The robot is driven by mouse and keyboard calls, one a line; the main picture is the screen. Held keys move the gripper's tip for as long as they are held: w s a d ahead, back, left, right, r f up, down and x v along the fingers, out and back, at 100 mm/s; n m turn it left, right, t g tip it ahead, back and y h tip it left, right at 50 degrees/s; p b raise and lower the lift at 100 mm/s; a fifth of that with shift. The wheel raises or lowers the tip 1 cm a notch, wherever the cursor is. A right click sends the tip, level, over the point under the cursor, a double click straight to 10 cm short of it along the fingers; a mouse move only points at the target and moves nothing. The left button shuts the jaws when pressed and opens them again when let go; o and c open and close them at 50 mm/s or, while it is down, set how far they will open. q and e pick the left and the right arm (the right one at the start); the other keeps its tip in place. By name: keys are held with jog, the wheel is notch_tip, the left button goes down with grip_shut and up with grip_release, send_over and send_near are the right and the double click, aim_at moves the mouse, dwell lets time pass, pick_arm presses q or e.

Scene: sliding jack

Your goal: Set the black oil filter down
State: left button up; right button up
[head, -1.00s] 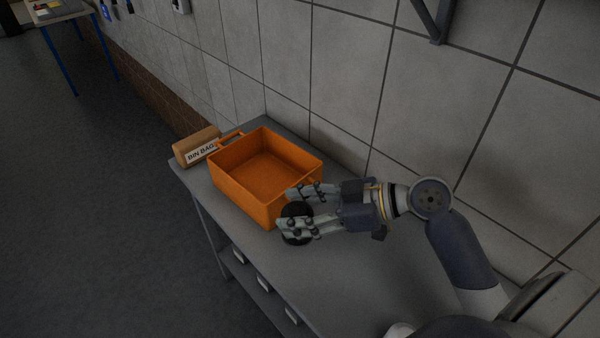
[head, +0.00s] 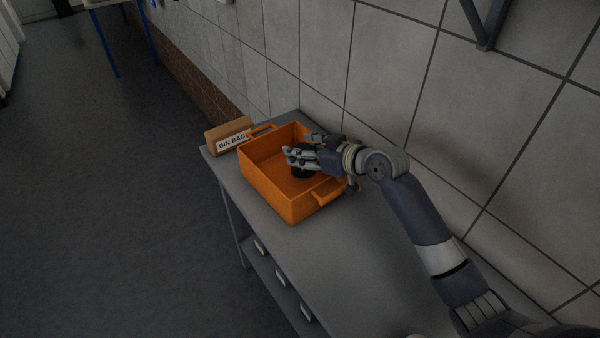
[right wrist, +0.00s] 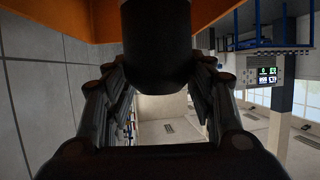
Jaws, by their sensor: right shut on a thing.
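The black oil filter (head: 301,172) is between the fingers of my right gripper (head: 300,150), which is shut on it. In the head view the filter shows within the outline of the orange crate (head: 268,193). I cannot tell whether it touches the crate floor. In the right wrist view the filter (right wrist: 157,45) is a dark cylinder at the top middle, with my fingers on both sides and the orange crate wall (right wrist: 55,20) behind it. My left gripper is not in view.
The crate stands on a grey bench (head: 335,245) against a tiled wall (head: 410,75). A cardboard box labelled for bin bags (head: 228,132) stands behind the crate at left. The bench's front right part is clear. A crate handle (head: 327,194) sticks out at the near side.

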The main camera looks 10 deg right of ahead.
aim_at(297, 172)
notch_tip(297, 172, down, 7)
jog(key=shift+r+p, duration=0.15)
jog(key=shift+p, duration=0.25)
